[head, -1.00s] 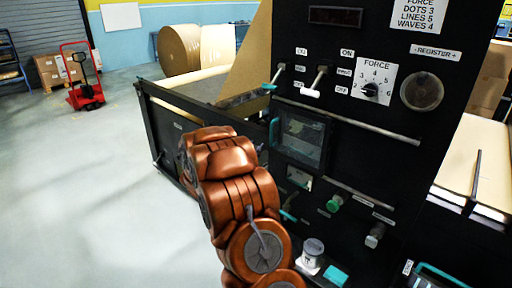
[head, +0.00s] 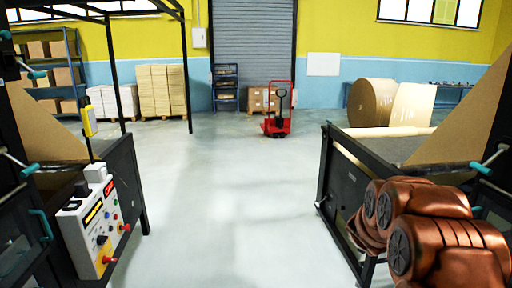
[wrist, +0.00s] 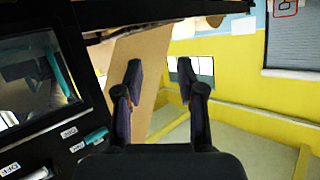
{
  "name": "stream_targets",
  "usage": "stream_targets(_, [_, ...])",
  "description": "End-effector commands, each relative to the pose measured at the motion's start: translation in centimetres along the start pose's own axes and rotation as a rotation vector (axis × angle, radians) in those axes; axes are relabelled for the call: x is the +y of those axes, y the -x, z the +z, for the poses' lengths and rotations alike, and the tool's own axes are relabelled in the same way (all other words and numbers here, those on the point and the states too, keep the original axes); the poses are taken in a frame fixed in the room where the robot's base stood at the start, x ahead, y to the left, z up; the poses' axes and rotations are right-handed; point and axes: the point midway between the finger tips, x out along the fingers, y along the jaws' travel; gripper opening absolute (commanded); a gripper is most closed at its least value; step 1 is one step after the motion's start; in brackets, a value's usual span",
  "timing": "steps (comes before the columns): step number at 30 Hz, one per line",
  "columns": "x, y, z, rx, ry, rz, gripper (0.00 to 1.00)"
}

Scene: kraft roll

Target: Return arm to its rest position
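My copper-coloured arm shows at the lower right of the head view, in front of the black machine (head: 345,190) on the right. My gripper (wrist: 159,67) shows in the wrist view with its two dark fingers well apart and nothing between them. I cannot make out the gripper in the head view. In the wrist view the machine's dark window (wrist: 35,75) and black panel are at the left, and the tan board (wrist: 147,60) is behind the fingers. No object is held.
The grey floor (head: 230,215) is clear down the middle. A control box (head: 97,225) with buttons hangs on the left machine. A red pallet jack (head: 278,125) stands at the back. Large kraft rolls (head: 372,101) stand back right, and stacked cartons (head: 162,90) back left.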

Motion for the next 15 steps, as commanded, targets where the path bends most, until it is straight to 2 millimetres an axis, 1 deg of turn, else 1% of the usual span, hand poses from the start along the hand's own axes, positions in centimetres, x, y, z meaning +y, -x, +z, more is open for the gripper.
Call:
stream_targets(1, [-1.7, 1.6, 0.2, -0.043, 0.004, -0.056, 0.39])
stream_targets(3, [-3.9, 3.8, 1.4, -0.120, 0.021, -0.133, 0.39])
stream_targets(5, [-5.6, 5.9, 2.2, -0.183, 0.037, -0.196, 0.39])
stream_targets(7, [-7.2, 8.6, 3.5, -0.262, 0.063, -0.262, 0.39])
stream_targets(10, [-8.8, 12.8, 5.2, -0.371, 0.108, -0.346, 0.39])
stream_targets(14, [-9.5, 18.6, 7.8, -0.519, 0.183, -0.433, 0.39])
stream_targets(15, [-9.4, 20.5, 8.7, -0.566, 0.210, -0.455, 0.39])
